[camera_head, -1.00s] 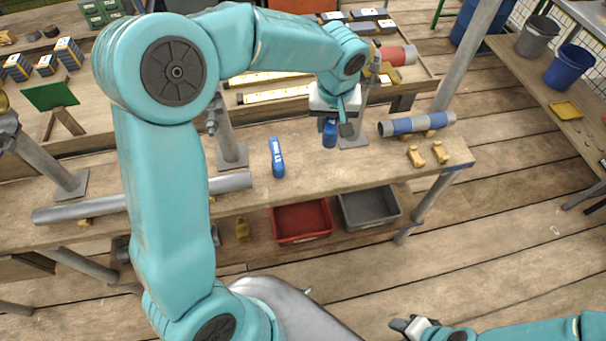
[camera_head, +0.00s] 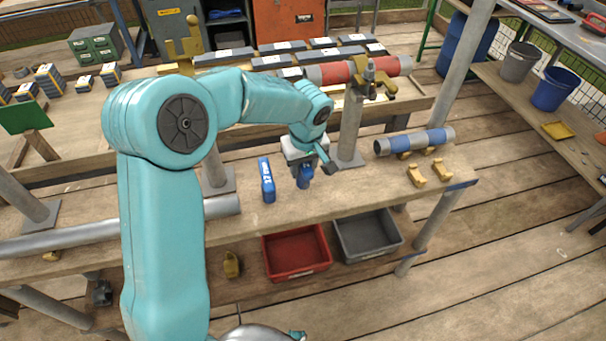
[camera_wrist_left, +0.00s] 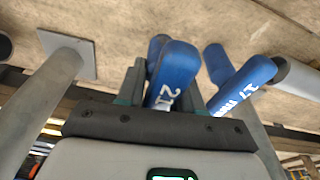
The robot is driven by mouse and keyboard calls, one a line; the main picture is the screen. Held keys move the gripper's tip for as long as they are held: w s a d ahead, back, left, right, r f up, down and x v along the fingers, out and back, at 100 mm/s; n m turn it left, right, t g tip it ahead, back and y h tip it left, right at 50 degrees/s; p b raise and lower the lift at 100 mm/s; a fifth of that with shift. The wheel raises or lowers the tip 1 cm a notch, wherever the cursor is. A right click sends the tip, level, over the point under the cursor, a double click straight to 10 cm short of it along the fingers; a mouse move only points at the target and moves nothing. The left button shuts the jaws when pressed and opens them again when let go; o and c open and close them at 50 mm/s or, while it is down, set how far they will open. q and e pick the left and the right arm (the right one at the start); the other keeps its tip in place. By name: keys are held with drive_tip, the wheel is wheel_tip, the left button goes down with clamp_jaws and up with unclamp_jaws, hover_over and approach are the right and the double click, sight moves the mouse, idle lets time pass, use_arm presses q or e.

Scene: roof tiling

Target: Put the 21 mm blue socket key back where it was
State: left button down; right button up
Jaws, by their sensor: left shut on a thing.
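My left gripper (camera_head: 308,168) is over the wooden bench (camera_head: 345,186), shut on the 21 mm blue socket key (camera_head: 304,179). In the left wrist view the held key (camera_wrist_left: 172,72) shows "21" between the fingers of the gripper (camera_wrist_left: 162,88). I cannot tell whether it touches the bench. A second blue key, the 17 mm one (camera_head: 267,182), lies on the bench just left of the held key and apart from it; it also shows in the left wrist view (camera_wrist_left: 240,85). My right gripper is out of view.
A grey post (camera_head: 350,130) stands right behind the gripper. A blue-banded pipe (camera_head: 415,141) and yellow blocks (camera_head: 416,175) lie to the right. A grey pipe (camera_head: 75,237) lies left. Red (camera_head: 297,255) and grey (camera_head: 368,235) bins sit below.

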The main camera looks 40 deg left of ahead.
use_arm(q)
drive_tip(key=f, duration=0.3)
drive_tip(key=shift+w, duration=0.2)
drive_tip(key=shift+s+r, duration=0.15)
drive_tip(key=c, duration=1.1)
unclamp_jaws()
drive_tip(key=shift+f, duration=0.25)
drive_tip(key=shift+c, duration=0.2)
drive_tip(key=o, duration=0.4)
drive_tip(key=shift+r, duration=0.1)
